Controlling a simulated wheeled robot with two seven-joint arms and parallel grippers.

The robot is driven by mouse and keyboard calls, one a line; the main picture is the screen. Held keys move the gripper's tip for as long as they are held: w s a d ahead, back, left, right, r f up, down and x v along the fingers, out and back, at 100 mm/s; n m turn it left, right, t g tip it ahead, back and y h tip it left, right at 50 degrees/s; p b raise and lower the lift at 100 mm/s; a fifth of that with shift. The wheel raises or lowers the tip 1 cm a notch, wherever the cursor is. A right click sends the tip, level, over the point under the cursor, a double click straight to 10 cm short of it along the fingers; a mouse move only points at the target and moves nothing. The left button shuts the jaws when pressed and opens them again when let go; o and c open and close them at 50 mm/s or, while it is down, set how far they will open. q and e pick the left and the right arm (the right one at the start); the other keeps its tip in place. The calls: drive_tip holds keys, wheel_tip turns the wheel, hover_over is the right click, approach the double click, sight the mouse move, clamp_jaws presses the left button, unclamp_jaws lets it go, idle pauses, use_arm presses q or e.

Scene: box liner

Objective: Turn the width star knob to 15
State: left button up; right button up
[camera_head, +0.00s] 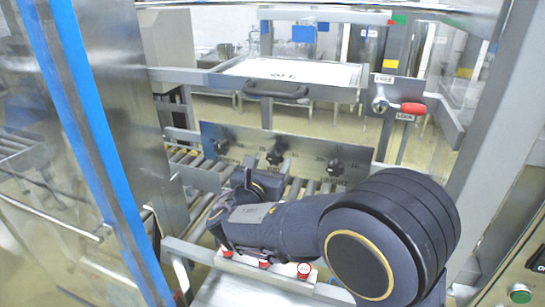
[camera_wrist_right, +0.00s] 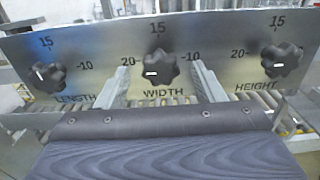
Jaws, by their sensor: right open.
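The black width star knob (camera_wrist_right: 161,68) is the middle one of three on a grey metal panel (camera_wrist_right: 215,35). Its white mark is on the left side of its face, away from the 15 printed above it; a 10 is printed to its right. In the head view the knob (camera_head: 275,156) shows just beyond my right gripper (camera_head: 262,178). In the wrist view my right gripper (camera_wrist_right: 162,72) is open, with one finger on either side of the knob and a gap to each. I cannot tell how far the fingertips are from the panel. My left gripper is not in view.
The length knob (camera_wrist_right: 46,76) and height knob (camera_wrist_right: 281,59) flank the width knob. A roller conveyor (camera_head: 185,158) runs below the panel. A blue-edged upright (camera_head: 95,150) stands at left.

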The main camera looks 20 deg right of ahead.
drive_tip(key=shift+x, duration=1.15)
drive_tip(key=c, duration=1)
drive_tip(key=shift+o, duration=0.2)
drive_tip(key=shift+f+m+b, duration=0.15)
drive_tip(key=shift+m+b, duration=0.15)
drive_tip(key=shift+b, duration=0.1)
drive_tip(key=m+b, duration=0.4)
drive_tip(key=b, duration=0.2)
drive_tip(key=m+b, duration=0.5)
drive_tip(key=b, duration=0.2)
drive_tip(key=m+b, duration=0.5)
drive_tip(key=b, duration=0.2)
drive_tip(key=shift+s+d+f, duration=0.15)
drive_tip(key=shift+d+f, duration=0.05)
drive_tip(key=shift+f, duration=0.15)
drive_tip(key=shift+r+m+b, duration=0.15)
drive_tip(key=shift+m+b, duration=1.45)
